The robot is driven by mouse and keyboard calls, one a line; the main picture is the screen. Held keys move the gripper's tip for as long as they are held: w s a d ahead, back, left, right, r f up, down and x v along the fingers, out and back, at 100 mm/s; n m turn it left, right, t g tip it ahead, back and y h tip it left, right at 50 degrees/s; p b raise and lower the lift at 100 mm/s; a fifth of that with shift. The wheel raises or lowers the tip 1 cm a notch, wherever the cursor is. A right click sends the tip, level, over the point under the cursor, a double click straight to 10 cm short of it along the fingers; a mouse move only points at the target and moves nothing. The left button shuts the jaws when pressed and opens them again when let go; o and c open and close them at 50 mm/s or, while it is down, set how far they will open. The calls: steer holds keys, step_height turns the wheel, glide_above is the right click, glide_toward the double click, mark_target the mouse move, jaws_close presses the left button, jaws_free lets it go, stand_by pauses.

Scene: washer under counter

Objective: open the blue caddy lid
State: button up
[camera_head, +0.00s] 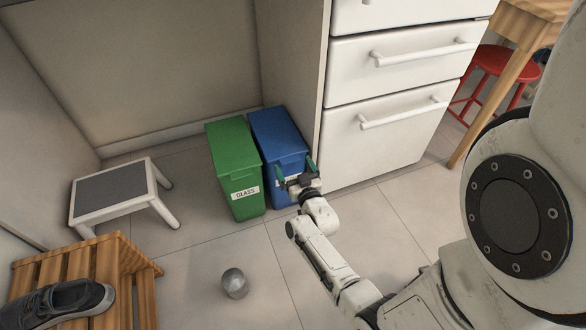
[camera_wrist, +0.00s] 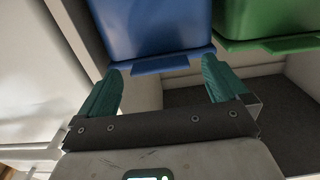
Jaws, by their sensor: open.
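The blue caddy (camera_head: 277,137) stands on the floor against the drawer cabinet, its lid down. In the wrist view, the blue caddy (camera_wrist: 150,25) fills the upper middle, with its lid's rim (camera_wrist: 165,63) as a ledge along the lower edge. My gripper (camera_head: 296,170) is at the caddy's front, near the lid's front edge. Its teal fingers are open and empty, and in the wrist view my gripper (camera_wrist: 163,70) has a fingertip near each side of the rim. I cannot tell whether they touch it. My gripper partly hides the caddy's label.
The green caddy (camera_head: 233,160), labelled GLASS, stands close on the left. White drawers (camera_head: 385,130) rise on the right. A grey-topped step stool (camera_head: 112,188), a slatted wooden bench (camera_head: 75,275) with a shoe and a metal ball (camera_head: 234,283) are on the left.

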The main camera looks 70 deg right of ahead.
steer(key=shift+w+d, duration=0.3)
steer(key=shift+d, duration=0.1)
steer(key=c, duration=1.5)
steer(key=shift+r, duration=0.1)
